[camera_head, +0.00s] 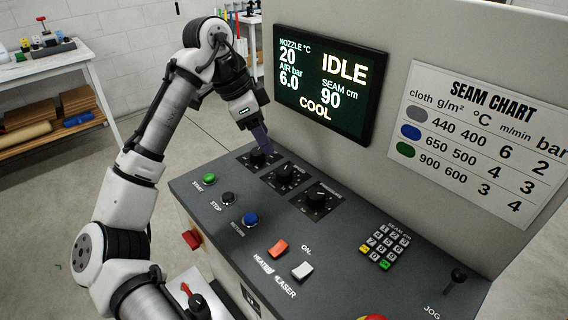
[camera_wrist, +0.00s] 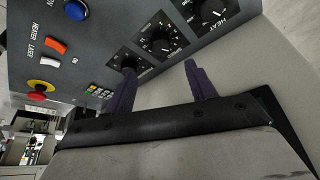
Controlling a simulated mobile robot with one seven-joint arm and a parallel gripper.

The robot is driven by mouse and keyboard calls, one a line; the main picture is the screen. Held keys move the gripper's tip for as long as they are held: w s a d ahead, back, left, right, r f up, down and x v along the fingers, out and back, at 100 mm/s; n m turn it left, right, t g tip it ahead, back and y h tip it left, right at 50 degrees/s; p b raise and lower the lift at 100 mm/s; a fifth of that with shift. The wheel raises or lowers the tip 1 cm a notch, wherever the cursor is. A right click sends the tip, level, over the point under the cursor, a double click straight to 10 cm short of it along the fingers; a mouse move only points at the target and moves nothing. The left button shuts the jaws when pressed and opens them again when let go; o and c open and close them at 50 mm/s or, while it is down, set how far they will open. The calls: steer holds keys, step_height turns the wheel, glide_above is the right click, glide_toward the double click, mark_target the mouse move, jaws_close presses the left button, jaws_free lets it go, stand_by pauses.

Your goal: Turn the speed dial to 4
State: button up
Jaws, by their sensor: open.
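Three black dials sit in a row on the sloped console. I take the middle one for the speed dial (camera_head: 285,174); it also shows in the wrist view (camera_wrist: 161,42), its label partly legible. Its pointer setting is too small to read surely. The heat dial (camera_head: 258,159) is at the far-left end of the row, partly behind my fingers; it also shows in the wrist view (camera_wrist: 212,8). The third dial (camera_head: 318,200) is nearer. My gripper (camera_head: 264,143) is open and empty above the heat dial end; in the wrist view its purple fingers (camera_wrist: 160,69) are spread apart.
The screen (camera_head: 320,85) reads IDLE and COOL behind the dials. A seam chart (camera_head: 478,143) hangs right of it. Green, black and blue buttons (camera_head: 250,220), rocker switches (camera_head: 278,248), a keypad (camera_head: 386,245) and a jog lever (camera_head: 456,280) are on the console.

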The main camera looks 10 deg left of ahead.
mark_target(284, 170)
steer(key=p+x, duration=0.1)
steer(key=x, duration=0.9)
steer(key=shift+w+d+f, duration=0.1)
steer(key=shift+d+f, duration=0.05)
steer(key=shift+f, duration=0.1)
steer(key=c, duration=1)
steer(key=shift+d+n+t, duration=0.1)
steer(key=shift+n+t, duration=0.2)
steer(key=shift+n, duration=0.6)
steer(key=n+t+y, duration=0.1)
steer(key=n, duration=0.2)
steer(key=shift+n+p, duration=0.3)
steer(key=shift+p, duration=0.1)
steer(key=o, duration=1)
steer(key=shift+r, duration=0.1)
